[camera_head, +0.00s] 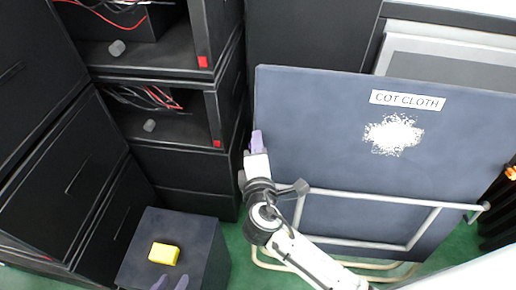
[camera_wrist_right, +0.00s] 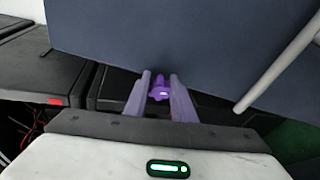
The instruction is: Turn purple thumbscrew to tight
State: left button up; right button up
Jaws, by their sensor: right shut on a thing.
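The purple thumbscrew (camera_wrist_right: 160,91) shows in the right wrist view, between the two purple fingers of my right gripper (camera_wrist_right: 160,88), at the lower edge of a dark blue panel. My right gripper is shut on it. In the head view my right gripper (camera_head: 257,142) is at the left edge of the panel (camera_head: 330,150), and I cannot make out the thumbscrew there. The tips of my left gripper (camera_head: 170,284) show at the bottom edge of the head view. They are apart with nothing visible between them, just below a yellow block.
The yellow block (camera_head: 164,253) lies on a dark box (camera_head: 150,222). Black cabinets (camera_head: 70,165) with open bays and red wires stand at the left. The panel carries a label reading COT CLOTH (camera_head: 406,100) and a pale tube frame (camera_head: 350,243). Green floor (camera_head: 240,262) shows below.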

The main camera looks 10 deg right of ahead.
pick_arm(q)
jog(key=shift+f, duration=0.25)
pick_arm(e)
jog(key=shift+f+m, duration=0.1)
jog(key=shift+m, duration=0.2)
pick_arm(q)
jog(key=shift+s, duration=0.25)
pick_arm(e)
jog(key=o, duration=1.1)
jog(key=shift+c, duration=0.2)
pick_arm(q)
jog(key=shift+w+a, duration=0.1)
jog(key=shift+w, duration=0.05)
pick_arm(e)
jog(key=shift+r, duration=0.2)
